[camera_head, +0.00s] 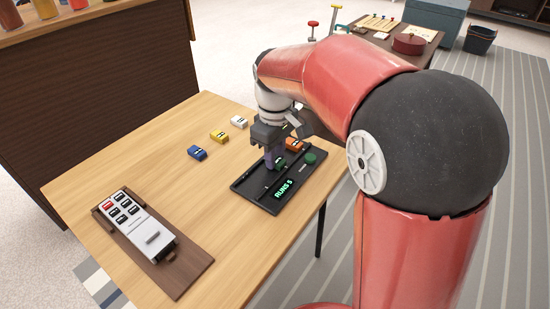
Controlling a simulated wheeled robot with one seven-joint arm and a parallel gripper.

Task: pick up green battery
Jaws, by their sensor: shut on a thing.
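My gripper (277,163) points down over the black tray (241,186) on the wooden table. Its purple-grey fingers are shut on the green battery (281,161), of which only a small green part shows beside the fingertips. The rest of the battery is hidden by the fingers. I cannot tell whether it still touches the tray.
The tray bears a lit display (284,189) and a green round knob (310,158). A white remote-like device (135,229) rests on a brown board (184,278) at the front left.

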